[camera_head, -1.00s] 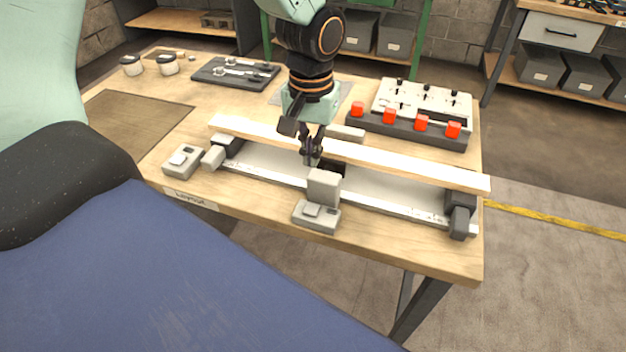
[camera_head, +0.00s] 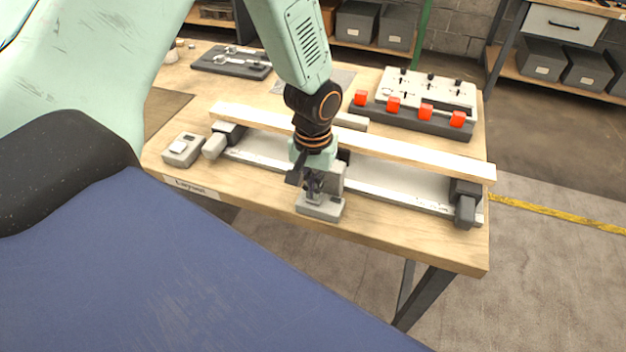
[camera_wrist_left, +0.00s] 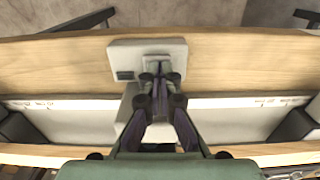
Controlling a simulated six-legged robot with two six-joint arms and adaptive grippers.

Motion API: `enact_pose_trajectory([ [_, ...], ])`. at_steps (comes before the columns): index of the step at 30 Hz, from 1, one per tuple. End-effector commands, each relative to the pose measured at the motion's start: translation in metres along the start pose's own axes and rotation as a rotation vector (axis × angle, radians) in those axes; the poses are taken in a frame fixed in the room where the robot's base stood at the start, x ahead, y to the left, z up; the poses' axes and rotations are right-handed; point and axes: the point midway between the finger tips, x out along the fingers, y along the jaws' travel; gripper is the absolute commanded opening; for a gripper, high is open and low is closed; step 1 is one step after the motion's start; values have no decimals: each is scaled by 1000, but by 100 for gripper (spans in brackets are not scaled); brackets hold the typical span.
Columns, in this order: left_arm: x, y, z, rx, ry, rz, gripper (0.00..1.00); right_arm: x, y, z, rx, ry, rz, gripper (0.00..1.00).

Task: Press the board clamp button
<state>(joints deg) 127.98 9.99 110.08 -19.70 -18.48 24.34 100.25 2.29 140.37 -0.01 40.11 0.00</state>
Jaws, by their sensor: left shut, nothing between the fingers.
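A grey button box (camera_head: 334,209) stands at the front edge of the workbench, before the middle of the clamp fixture. In the left wrist view the box (camera_wrist_left: 122,54) shows a raised pale plate on top and a small dark patch at its left. My left gripper (camera_head: 314,193) is shut and empty, pointing down over this box. In the left wrist view its fingertips (camera_wrist_left: 157,72) overlap the plate; I cannot tell whether they touch it. A long wooden board (camera_head: 420,153) lies along the fixture (camera_head: 395,196). My right gripper is not in view.
A second grey button box (camera_head: 181,151) stands at the fixture's left end. Behind the board are a dark strip with red blocks (camera_head: 426,112) and a white switch panel (camera_head: 440,88). A dark tray with wrenches (camera_head: 230,62) lies at the back left.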

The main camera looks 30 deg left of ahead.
Motion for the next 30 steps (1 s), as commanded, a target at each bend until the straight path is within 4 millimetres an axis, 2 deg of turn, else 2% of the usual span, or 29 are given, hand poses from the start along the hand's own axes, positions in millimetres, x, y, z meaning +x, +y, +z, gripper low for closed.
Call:
enact_pose_trajectory([
  [8,0,0,0,0,0,0,0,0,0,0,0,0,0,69],
  [17,22,0,1,0,-2,0,0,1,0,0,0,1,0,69],
  [26,22,0,3,-1,-7,-1,0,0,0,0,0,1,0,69],
  [30,15,0,3,-1,-7,-1,0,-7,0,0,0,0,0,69],
])
